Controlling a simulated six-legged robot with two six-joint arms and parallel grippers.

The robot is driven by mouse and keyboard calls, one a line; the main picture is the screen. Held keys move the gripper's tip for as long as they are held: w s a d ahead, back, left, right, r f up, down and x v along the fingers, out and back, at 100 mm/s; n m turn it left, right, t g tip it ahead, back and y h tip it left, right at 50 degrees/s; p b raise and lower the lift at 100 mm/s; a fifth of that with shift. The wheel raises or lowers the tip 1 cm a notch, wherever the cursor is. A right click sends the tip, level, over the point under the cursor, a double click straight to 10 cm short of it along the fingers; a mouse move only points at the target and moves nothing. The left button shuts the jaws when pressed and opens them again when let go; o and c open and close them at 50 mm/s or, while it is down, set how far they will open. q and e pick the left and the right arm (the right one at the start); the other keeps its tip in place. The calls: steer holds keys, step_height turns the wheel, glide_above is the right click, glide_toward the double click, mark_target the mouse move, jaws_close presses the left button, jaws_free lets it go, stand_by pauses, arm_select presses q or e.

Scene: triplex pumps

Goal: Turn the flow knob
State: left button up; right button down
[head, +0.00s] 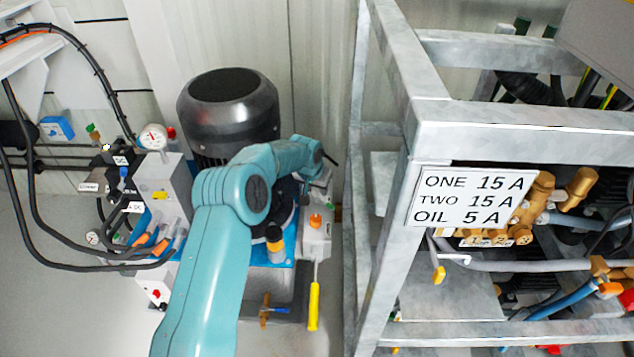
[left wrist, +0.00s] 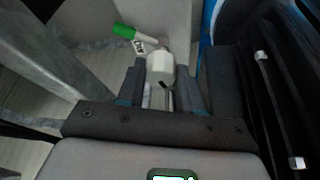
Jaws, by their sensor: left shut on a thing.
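In the left wrist view, a pale, rounded knob (left wrist: 160,66), which looks like the flow knob, sits between the two dark fingers of my left gripper (left wrist: 162,84). The gripper is shut on it, with a finger on each side. In the head view, my teal left arm reaches up from the bottom and bends right beside the black motor. The arm hides the knob and most of the gripper there. My right gripper is in neither view.
A green-handled part with a small label (left wrist: 123,31) lies just beyond the knob. The large black motor (head: 228,105) stands behind my arm. A grey metal frame (head: 395,200) with a sign (head: 472,197) closes off the right. Black hoses (head: 60,225) loop at left. A yellow handle (head: 314,306) hangs below.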

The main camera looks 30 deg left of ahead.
arm_select(q)
steer(key=shift+m+h, duration=0.4)
steer(key=shift+m, duration=0.6)
steer(key=o, duration=1)
steer(key=shift+o, duration=0.2)
steer(key=shift+r+p, duration=0.1)
steer(key=shift+p, duration=0.2)
steer(key=p+v, duration=0.3)
steer(key=v, duration=1.3)
steer(key=shift+s, duration=0.2)
